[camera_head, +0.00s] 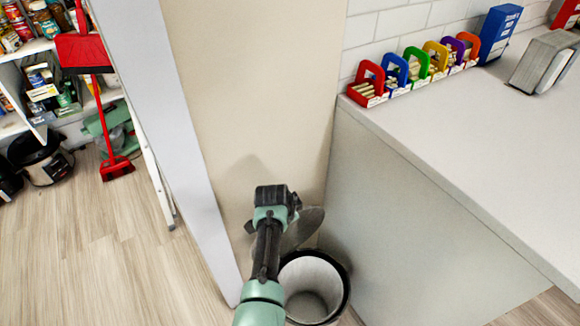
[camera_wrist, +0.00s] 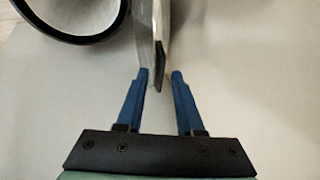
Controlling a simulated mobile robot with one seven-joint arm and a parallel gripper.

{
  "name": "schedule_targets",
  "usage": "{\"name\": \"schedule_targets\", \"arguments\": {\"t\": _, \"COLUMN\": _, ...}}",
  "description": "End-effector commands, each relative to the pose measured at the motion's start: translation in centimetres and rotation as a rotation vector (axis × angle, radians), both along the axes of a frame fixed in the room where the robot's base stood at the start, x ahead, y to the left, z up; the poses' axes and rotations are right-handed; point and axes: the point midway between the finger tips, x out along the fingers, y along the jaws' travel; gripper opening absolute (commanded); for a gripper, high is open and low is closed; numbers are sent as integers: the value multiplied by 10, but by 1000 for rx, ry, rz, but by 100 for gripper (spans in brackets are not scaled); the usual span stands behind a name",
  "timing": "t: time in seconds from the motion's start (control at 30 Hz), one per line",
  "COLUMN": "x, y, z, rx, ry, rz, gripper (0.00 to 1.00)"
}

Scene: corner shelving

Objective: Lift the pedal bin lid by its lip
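The pedal bin (camera_head: 313,285) stands on the floor in the corner, with a dark rim and a pale, empty-looking inside. Its grey lid (camera_head: 303,229) is raised, standing steeply above the opening, partly hidden behind my arm. In the wrist view the lid (camera_wrist: 154,35) is seen nearly edge-on, its tip reaching down between my fingertips. My gripper (camera_wrist: 160,74) is open, with blue fingers apart on either side of that tip. A gap shows on the right; whether the left finger touches the lid I cannot tell. The fingers are hidden in the head view.
A counter (camera_head: 440,150) stands close on the right, bearing several coloured carriers (camera_head: 367,88). A beige wall panel (camera_head: 250,80) is behind the bin. On the left are open floor (camera_head: 130,250), a red broom (camera_head: 107,130) and stocked shelves.

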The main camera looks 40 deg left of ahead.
Motion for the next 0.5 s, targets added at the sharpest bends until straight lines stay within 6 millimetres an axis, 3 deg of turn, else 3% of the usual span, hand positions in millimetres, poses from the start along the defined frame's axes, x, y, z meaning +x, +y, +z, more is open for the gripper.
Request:
{"name": "schedule_targets", "arguments": {"t": 0.23, "x": -5, "y": -2, "z": 10, "rx": 0, "ry": 0, "rz": 0, "gripper": 36}}
{"name": "schedule_targets", "arguments": {"t": 0.5, "x": -23, "y": -9, "z": 44, "rx": -1, "ry": -1, "rz": 0, "gripper": 36}}
